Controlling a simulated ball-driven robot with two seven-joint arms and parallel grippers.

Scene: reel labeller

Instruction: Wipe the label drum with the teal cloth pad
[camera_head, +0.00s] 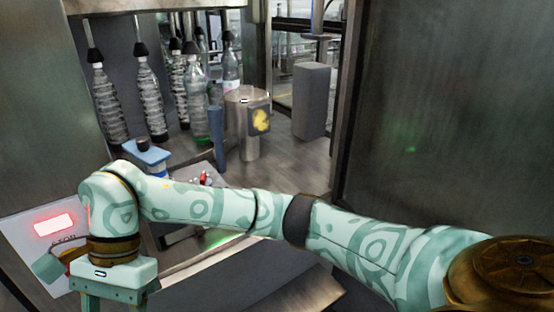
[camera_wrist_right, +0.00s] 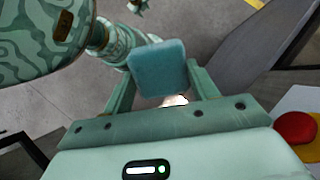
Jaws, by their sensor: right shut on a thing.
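The label drum (camera_head: 239,143) looks to be the upright metal cylinder in the middle of the head view, with a dark plate bearing a yellow patch on its right side. My right gripper (camera_head: 115,300) points down at the lower left of the head view, well apart from the drum; its fingertips are cut off there. In the right wrist view it is shut on the teal cloth pad (camera_wrist_right: 159,68), which sits between its two fingers. A small teal piece (camera_wrist_right: 138,5) at the top edge of that view may be my left gripper; its jaws cannot be made out.
Several bottles (camera_head: 150,95) hang left of the drum. A grey box-shaped post (camera_head: 312,100) stands to its right. A large metal panel (camera_head: 440,110) closes the right side. A control panel (camera_head: 20,232) with a lit red display is beside my right gripper; a red button (camera_wrist_right: 297,127) is near.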

